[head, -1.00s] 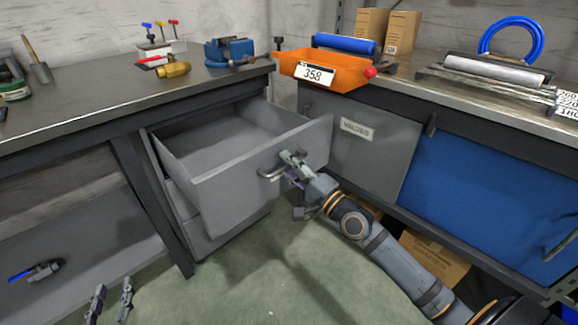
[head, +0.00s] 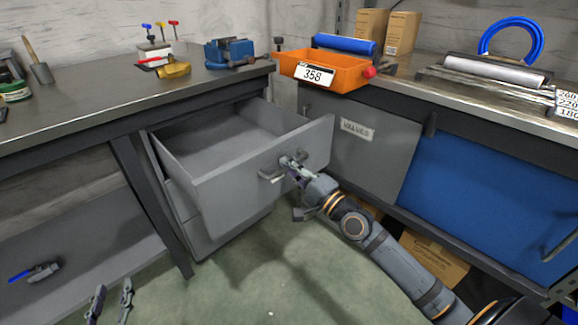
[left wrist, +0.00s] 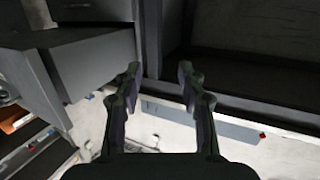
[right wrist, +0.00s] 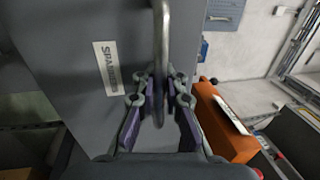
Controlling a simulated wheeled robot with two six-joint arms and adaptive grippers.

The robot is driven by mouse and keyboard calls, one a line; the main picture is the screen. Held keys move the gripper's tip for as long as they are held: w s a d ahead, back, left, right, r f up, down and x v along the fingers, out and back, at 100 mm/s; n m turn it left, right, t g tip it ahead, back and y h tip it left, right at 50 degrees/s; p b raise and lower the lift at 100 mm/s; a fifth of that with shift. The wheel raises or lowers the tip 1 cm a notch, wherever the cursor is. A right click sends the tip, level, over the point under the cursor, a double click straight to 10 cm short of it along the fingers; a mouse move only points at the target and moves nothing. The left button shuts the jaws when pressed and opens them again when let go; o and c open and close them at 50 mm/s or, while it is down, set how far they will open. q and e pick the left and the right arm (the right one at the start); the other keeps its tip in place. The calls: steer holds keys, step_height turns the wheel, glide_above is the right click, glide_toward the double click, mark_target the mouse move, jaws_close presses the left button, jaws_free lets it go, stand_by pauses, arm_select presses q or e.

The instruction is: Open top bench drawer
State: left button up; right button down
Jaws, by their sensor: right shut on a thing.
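The top bench drawer (head: 245,180) is pulled well out from under the left workbench, and its inside looks empty. Its metal bar handle (head: 270,176) is on the front panel. My right gripper (head: 291,164) is at the right part of this handle. In the right wrist view the fingers (right wrist: 160,88) are shut around the handle bar (right wrist: 161,45), beside a label reading "SPANNERS" (right wrist: 109,68). My left gripper (head: 110,301) is low at the bottom left, away from the drawer. In the left wrist view its fingers (left wrist: 160,82) are apart with nothing between them.
Another drawer (head: 215,232) sits below, under the open one. A grey panel labelled "VALVES" (head: 365,150) stands close right of the drawer front. An orange bin marked 358 (head: 335,75) is on the bench corner. Green floor (head: 270,275) in front is clear.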

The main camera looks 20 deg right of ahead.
steer(key=shift+f, duration=0.1)
steer(key=shift+w, duration=0.15)
arm_select(q)
step_height(320, 180, up, 7)
steer(key=t, duration=0.3)
steer(key=shift+w+r+b, duration=0.15)
steer(key=shift+w+b, duration=0.2)
steer(key=shift+b, duration=0.05)
arm_select(e)
steer(key=x, duration=0.3)
steer(key=shift+w+a+f, duration=0.1)
steer(key=shift+f, duration=0.2)
steer(key=c, duration=1.4)
jaws_free()
steer(key=shift+c, duration=0.2)
steer(key=v, duration=0.7)
steer(key=shift+s, duration=0.2)
